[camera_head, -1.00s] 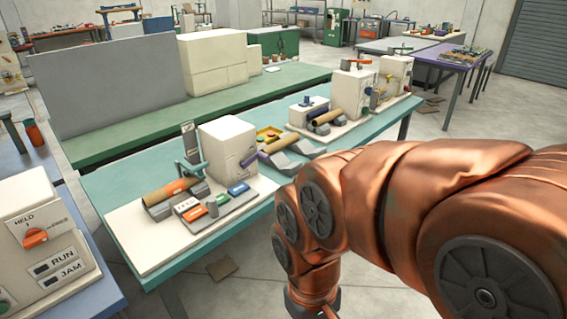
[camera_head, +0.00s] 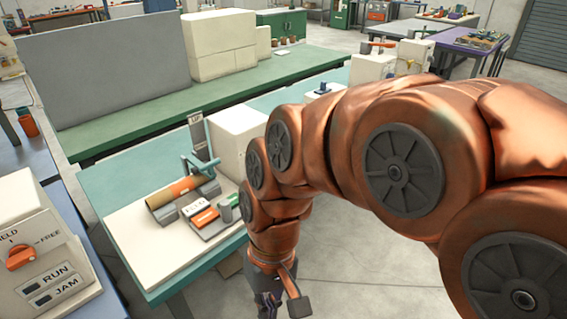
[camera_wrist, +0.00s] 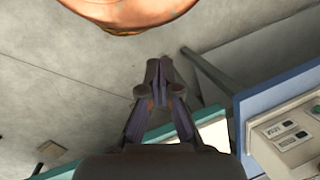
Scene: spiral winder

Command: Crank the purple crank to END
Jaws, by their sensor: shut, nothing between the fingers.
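The winder stands on a white board (camera_head: 150,240) on the teal table (camera_head: 120,185). A brown tube with an orange band (camera_head: 174,191) lies in grey cradles, with a teal arm (camera_head: 200,165) beside it. A white housing (camera_head: 232,130) stands behind, partly covered by my arm. I cannot make out the purple crank; my arm covers the area right of the housing. My gripper (camera_head: 268,306) hangs at the bottom of the head view, to the right of and apart from the table. In the wrist view it (camera_wrist: 159,70) is shut and empty, over bare floor.
A control box (camera_head: 40,235) with an orange knob and RUN and JAM plates stands at left; it also shows in the wrist view (camera_wrist: 290,135). A green bench (camera_head: 140,125) with a grey panel (camera_head: 110,70) is behind. Open floor (camera_head: 380,270) lies at right.

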